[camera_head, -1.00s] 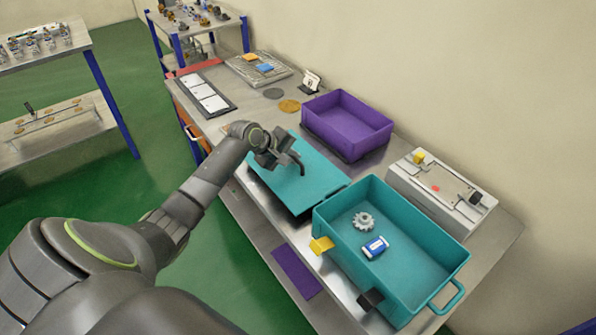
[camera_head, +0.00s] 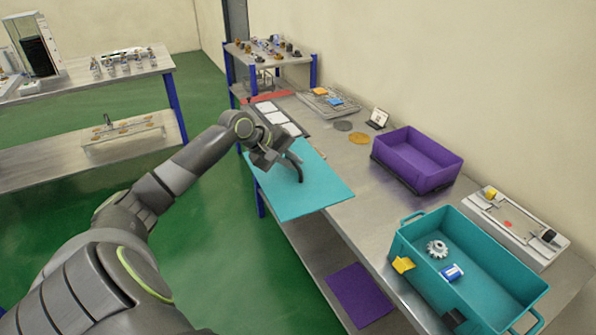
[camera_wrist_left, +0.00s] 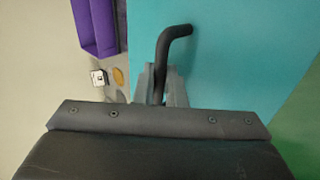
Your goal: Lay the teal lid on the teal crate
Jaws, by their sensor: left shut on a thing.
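The teal lid (camera_head: 315,192) is a flat panel with a dark bent handle (camera_head: 296,166). My left gripper (camera_head: 286,163) is shut on that handle and holds the lid over the table's left edge, part of it out above the floor. In the left wrist view the fingers (camera_wrist_left: 163,88) close on the handle and the lid (camera_wrist_left: 235,60) fills the upper right. The teal crate (camera_head: 440,222) stands open at the lower right, apart from the lid. It holds a grey gear (camera_head: 437,249) and a blue and white cylinder (camera_head: 452,273). My right gripper is not in view.
A purple crate (camera_head: 416,160) stands behind the teal one, with a white device (camera_head: 515,226) to its right. A yellow block (camera_head: 403,265) and a black block (camera_head: 453,318) are at the teal crate's near side. The table is clear between lid and crates.

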